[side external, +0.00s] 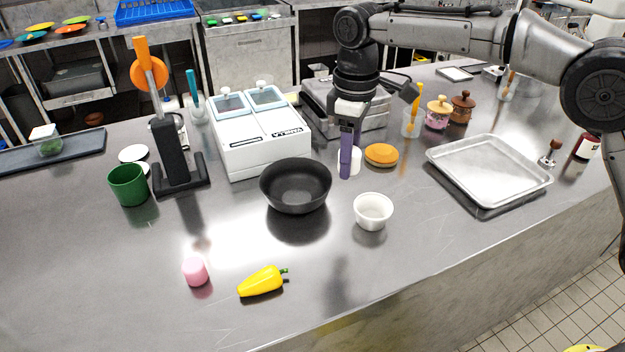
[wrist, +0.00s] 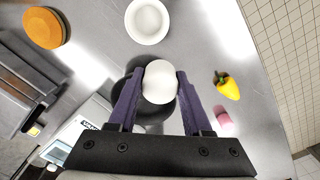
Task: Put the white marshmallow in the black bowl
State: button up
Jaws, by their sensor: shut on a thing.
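My gripper (side external: 348,165) points down, with its purple fingers shut on the white marshmallow (side external: 356,159). In the wrist view the marshmallow (wrist: 159,82) sits between the two fingertips. The near finger partly hides it in the side view. The black bowl (side external: 296,190) stands upright on the counter, just left of my gripper in the side view. In the wrist view the bowl (wrist: 155,114) shows behind the marshmallow and fingers, partly hidden by them. The side view shows no marshmallow in the bowl. The exact height of the marshmallow above the counter is hard to tell.
A white ramekin (side external: 373,211) stands right of the bowl, and an orange round thing (side external: 381,155) lies right of my gripper. A white two-lidded container (side external: 262,140) is behind the bowl. A pink marshmallow (side external: 195,271) and yellow pepper (side external: 262,282) lie in front. A metal tray (side external: 490,172) is at right.

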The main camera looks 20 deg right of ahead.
jog(key=w+a+f, duration=0.1)
jog(key=w+f, duration=0.1)
jog(key=w+a+f, duration=0.1)
jog(key=w+f, duration=0.1)
jog(key=w+a+f, duration=0.1)
jog(key=w+f, duration=0.2)
jog(key=shift+w+a+f, duration=0.1)
jog(key=shift+a, duration=0.05)
jog(key=shift+w+f, duration=0.15)
jog(key=shift+f, duration=1.45)
jog(key=shift+f, duration=0.15)
jog(key=shift+f, duration=0.35)
jog(key=shift+f, duration=0.1)
jog(key=o, duration=0.5)
